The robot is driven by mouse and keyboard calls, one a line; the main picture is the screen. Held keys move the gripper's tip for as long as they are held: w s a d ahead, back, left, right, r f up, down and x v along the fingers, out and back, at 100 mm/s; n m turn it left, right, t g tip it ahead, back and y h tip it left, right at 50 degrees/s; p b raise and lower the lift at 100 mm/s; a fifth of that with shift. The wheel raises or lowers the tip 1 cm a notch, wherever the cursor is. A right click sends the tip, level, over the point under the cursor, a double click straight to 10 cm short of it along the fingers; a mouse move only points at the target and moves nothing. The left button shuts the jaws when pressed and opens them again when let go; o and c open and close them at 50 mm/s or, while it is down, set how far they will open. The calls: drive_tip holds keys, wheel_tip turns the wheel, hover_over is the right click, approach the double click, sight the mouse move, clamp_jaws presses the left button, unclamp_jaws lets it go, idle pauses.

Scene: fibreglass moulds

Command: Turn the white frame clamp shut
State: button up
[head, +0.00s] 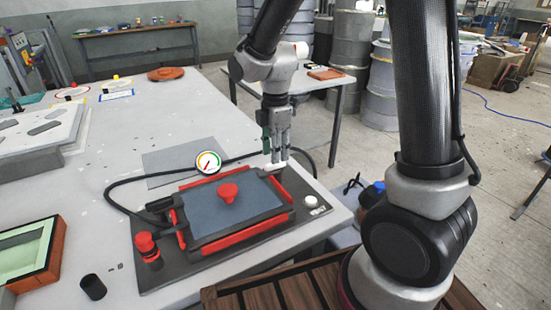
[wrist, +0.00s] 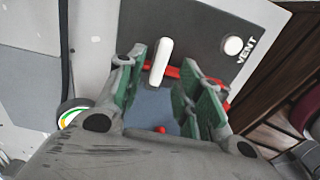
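The white frame clamp (wrist: 160,60) shows in the wrist view as a short white bar. It lies across the line of the red frame rail (wrist: 186,74), with one end over the dark board and the other toward the blue-grey panel. In the head view the clamp (head: 275,167) is a small white piece at the far right corner of the red frame, partly hidden by my fingers. My gripper (head: 276,148) points down just above it. In the wrist view its green-padded fingers are apart with the clamp seen between them; I cannot tell whether they touch it.
A black hose (head: 122,184) loops left. A black cup (head: 93,287) stands at front left.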

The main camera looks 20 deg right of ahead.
wheel_tip(320, 180, up, 9)
drive_tip(key=shift+f, duration=0.15)
idle(0.4)
